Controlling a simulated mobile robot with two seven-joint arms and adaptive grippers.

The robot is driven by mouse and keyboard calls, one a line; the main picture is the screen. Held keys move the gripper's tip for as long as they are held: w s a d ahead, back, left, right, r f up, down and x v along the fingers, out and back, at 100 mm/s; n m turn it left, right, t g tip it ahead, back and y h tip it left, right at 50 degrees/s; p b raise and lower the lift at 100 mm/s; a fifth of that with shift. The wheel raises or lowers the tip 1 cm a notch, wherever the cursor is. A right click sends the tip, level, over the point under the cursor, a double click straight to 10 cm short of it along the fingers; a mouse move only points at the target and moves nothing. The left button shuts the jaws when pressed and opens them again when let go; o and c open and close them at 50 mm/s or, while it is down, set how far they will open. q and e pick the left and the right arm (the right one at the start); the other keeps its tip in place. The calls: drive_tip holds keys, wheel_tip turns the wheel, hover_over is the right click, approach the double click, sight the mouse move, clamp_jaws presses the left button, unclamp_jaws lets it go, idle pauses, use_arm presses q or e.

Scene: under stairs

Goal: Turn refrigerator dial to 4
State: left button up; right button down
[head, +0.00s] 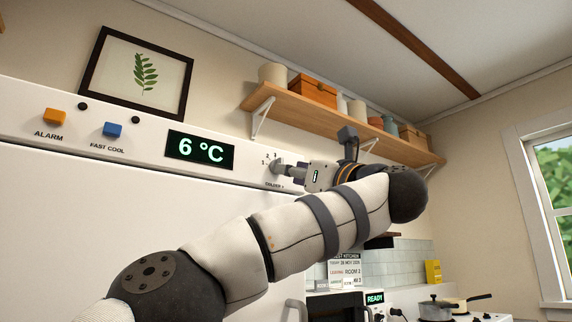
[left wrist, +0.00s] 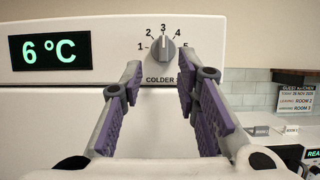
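The refrigerator dial (left wrist: 160,50) is a grey round knob with a raised grip, marked 1 to 5 above "COLDER". In the left wrist view its pointer stands upright at 3. The display (head: 200,149) reads 6 °C. My right gripper is not in view.
An orange alarm button (head: 54,117) and a blue fast-cool button (head: 112,130) sit left on the white refrigerator (head: 80,210). A framed leaf picture (head: 137,75) stands on top. A wooden shelf (head: 330,132) with boxes and jars is above my arm.

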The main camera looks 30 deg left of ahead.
sight(275, 164)
use_arm(q)
drive_tip(key=x, duration=0.4)
drive_tip(key=shift+w, duration=0.2)
clamp_jaws()
drive_tip(key=shift+d, duration=0.1)
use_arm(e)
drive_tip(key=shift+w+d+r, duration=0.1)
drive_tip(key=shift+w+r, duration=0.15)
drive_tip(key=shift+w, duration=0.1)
use_arm(q)
drive_tip(key=shift+s+r, duration=0.1)
drive_tip(key=shift+r, duration=0.05)
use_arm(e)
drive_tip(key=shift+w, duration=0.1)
